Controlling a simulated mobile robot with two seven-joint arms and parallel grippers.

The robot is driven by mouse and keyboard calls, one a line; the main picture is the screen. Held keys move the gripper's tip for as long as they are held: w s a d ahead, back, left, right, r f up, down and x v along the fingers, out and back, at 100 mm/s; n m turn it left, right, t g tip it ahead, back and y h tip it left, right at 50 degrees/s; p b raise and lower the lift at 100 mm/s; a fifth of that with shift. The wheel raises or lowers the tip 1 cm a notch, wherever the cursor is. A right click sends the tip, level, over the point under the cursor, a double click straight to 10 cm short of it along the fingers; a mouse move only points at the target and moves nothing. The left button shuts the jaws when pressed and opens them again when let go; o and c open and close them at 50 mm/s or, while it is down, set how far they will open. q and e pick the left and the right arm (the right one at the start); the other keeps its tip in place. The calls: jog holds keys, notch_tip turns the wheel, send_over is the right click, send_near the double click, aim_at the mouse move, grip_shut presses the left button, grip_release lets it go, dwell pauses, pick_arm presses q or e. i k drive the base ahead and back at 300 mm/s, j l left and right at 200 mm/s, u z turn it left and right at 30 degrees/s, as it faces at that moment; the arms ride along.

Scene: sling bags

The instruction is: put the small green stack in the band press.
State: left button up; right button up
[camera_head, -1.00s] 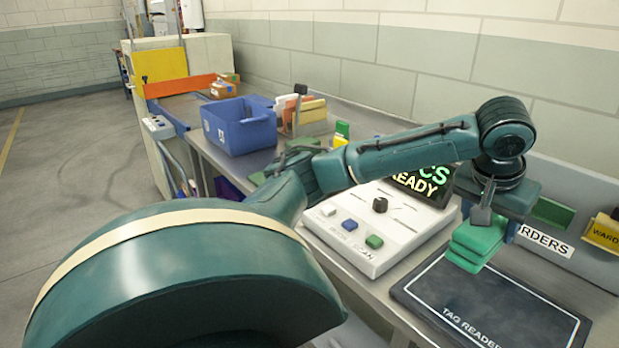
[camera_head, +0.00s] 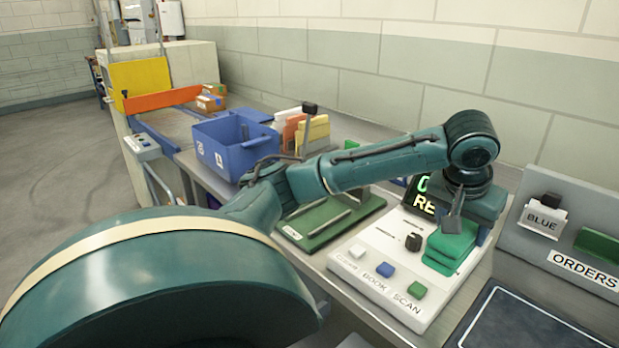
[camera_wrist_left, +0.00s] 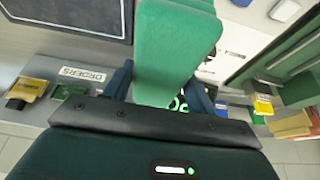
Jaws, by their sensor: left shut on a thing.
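My left gripper (camera_head: 462,222) is shut on the small green stack (camera_head: 448,246) and holds it over the right part of the white console. The stack also fills the upper middle of the left wrist view (camera_wrist_left: 172,45), between the dark fingers. A green-based device with metal bars (camera_head: 330,218), perhaps the band press, sits on the bench left of the console, partly behind my left arm. My right gripper does not show.
The white console (camera_head: 375,262) has a display and buttons. A dark reader pad (camera_head: 520,325) lies at right. A blue bin (camera_head: 235,145) and upright folders (camera_head: 305,130) stand farther back. An orders rack (camera_head: 570,245) stands along the wall.

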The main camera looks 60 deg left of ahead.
aim_at(321, 217)
jog(key=k+j, duration=0.1)
jog(key=j, duration=0.45)
jog(key=k+j, duration=0.1)
jog(key=j, duration=1)
jog(key=k, duration=0.05)
